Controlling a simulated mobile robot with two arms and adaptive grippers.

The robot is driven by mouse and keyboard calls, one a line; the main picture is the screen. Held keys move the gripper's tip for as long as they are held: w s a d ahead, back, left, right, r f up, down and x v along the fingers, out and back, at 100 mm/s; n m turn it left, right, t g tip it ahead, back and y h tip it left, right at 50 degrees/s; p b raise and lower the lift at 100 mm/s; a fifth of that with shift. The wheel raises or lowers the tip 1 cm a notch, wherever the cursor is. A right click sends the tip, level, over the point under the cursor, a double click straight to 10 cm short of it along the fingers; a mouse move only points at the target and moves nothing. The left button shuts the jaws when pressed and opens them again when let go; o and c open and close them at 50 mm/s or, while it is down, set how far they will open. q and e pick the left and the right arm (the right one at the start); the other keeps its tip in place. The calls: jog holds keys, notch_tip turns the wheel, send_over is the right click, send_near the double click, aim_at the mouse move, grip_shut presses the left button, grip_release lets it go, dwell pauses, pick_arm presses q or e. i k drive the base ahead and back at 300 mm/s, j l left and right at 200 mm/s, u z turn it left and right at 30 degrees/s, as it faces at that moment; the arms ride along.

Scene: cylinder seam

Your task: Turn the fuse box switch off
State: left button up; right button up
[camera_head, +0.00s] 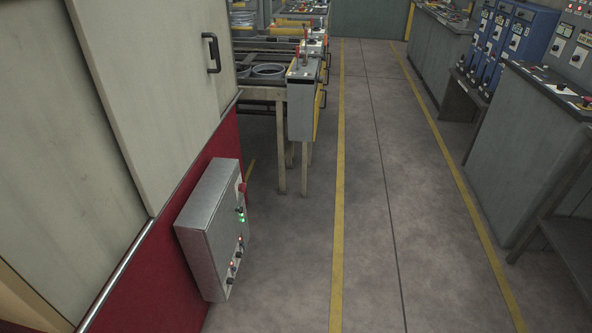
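A grey metal control box (207,225) is mounted on the red lower panel at the left. I cannot tell for sure that it is the fuse box. Its control face is seen at a steep angle. A red knob (241,188) is near the top, with lit green lights (241,215) below it. A lit red light (231,264) and small dark knobs are near the bottom. I cannot make out which one is the switch or its position. Neither gripper is in view.
A beige cabinet (160,80) with a black handle (212,53) stands above the red panel (155,278). A conveyor table with another grey control box (301,105) is beyond. Grey and blue consoles (515,40) line the right. The floor aisle (365,200) between is clear.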

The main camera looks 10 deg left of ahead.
aim_at(242, 187)
jog(key=i+l+z, duration=0.1)
jog(key=i, duration=0.8)
jog(key=i+l, duration=0.15)
jog(key=i, duration=0.8)
jog(key=i+l+u, duration=0.1)
jog(key=i+u, duration=0.3)
jog(key=i+l+u, duration=0.15)
jog(key=u, duration=0.25)
jog(key=i+l+u, duration=0.25)
jog(key=u, duration=0.15)
jog(key=i+l+u, duration=0.2)
jog(key=u, duration=0.2)
jog(key=l, duration=0.1)
